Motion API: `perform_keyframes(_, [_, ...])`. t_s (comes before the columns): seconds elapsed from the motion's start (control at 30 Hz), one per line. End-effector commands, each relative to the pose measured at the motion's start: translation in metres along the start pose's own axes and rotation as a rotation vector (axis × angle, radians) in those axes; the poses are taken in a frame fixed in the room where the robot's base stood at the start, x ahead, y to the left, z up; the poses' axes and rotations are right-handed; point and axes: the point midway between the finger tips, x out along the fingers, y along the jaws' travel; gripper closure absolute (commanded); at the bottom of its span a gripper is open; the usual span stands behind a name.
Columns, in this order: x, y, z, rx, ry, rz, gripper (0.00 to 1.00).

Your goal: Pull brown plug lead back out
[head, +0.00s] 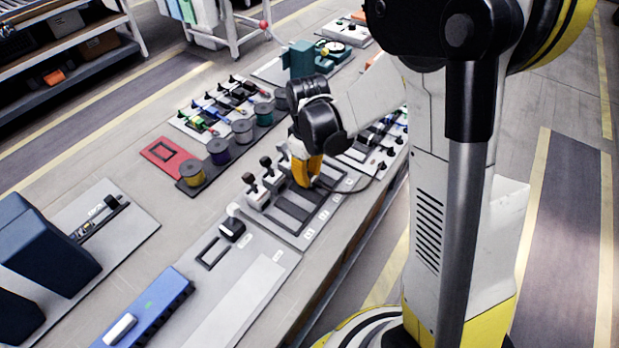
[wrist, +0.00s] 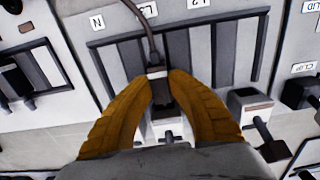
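My gripper (wrist: 160,82) has its two orange fingers closed in on both sides of a small dark plug with a light band (wrist: 157,73). A dark lead (wrist: 152,30) runs from this plug up past the label L3; its colour looks grey-brown. The plug is over a panel of dark and grey slots (wrist: 240,45), and I cannot tell how deep it sits. In the head view my gripper (head: 307,172) points down at the slotted panel (head: 290,212), and the lead (head: 352,192) curves away to the right. The fingers hide the plug there.
Black-handled levers (head: 250,182) stand on the panel close left of my gripper. A row of coloured spools (head: 219,151) and a red plate (head: 168,154) lie beyond. A blue bar (head: 150,310) lies nearer. The bench edge is on the right.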

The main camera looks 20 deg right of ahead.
Motion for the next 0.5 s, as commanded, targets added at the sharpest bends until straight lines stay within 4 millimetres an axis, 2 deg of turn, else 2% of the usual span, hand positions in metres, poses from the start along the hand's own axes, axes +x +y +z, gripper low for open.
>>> perform_keyframes(0.5, [0.0, 0.0, 0.01, 0.001, -0.001, 0.0, 1.0])
